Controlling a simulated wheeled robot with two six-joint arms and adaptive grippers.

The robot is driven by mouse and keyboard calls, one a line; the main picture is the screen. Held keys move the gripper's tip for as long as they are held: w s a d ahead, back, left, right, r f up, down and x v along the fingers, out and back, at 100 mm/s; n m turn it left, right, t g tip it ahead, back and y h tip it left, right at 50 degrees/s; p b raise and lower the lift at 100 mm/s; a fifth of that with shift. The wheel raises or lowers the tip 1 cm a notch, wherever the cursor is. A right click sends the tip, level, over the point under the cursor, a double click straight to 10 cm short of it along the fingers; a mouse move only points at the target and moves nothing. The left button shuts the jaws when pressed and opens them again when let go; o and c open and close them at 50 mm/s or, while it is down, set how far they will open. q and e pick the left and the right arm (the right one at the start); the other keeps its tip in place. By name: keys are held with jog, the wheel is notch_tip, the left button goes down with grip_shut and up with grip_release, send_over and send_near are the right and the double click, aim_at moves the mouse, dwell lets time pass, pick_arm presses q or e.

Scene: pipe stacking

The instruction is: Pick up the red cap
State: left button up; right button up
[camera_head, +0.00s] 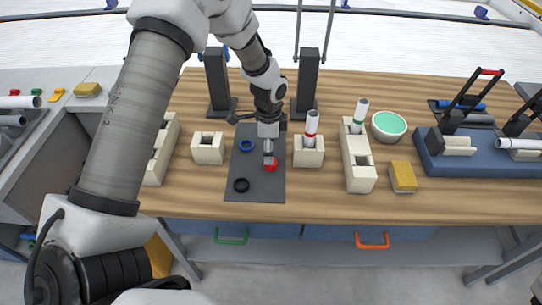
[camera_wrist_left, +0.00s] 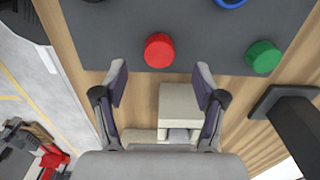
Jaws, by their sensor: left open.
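The red cap (camera_head: 270,166) lies on the dark grey mat (camera_head: 262,191) near its right edge. It also shows in the left wrist view (camera_wrist_left: 159,50), just beyond my fingertips and between their lines. My left gripper (camera_head: 268,151) hangs over the mat close to the cap and partly covers it in the head view. In the wrist view my left gripper (camera_wrist_left: 161,76) is open, with nothing between its fingers. My right gripper is in neither view.
A blue ring (camera_head: 246,146) and a black ring (camera_head: 241,185) lie on the mat. A green cap (camera_wrist_left: 263,57) sits beside the red one. A beige block (camera_head: 309,152) holding a red-banded pipe (camera_head: 311,124) stands right of the mat. Dark posts (camera_head: 307,80) rise behind.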

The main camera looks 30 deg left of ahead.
pick_arm(q)
jog(key=shift+s+d+f, duration=0.2)
jog(key=shift+s+f, duration=0.05)
jog(key=shift+f, duration=0.05)
jog(key=f, duration=0.1)
jog(key=f+p, duration=0.1)
jog(key=f, duration=0.2)
jog(key=shift+w+f, duration=0.25)
jog(key=shift+w, duration=0.1)
jog(key=shift+w+a+f, duration=0.1)
jog(key=shift+w+f, duration=0.05)
jog(key=shift+f, duration=0.15)
jog(key=shift+r, duration=0.15)
jog(key=shift+c, duration=0.4)
jog(key=shift+s+r, duration=0.1)
jog(key=shift+s, duration=0.15)
jog(key=c, duration=0.8)
jog(key=shift+c, duration=0.2)
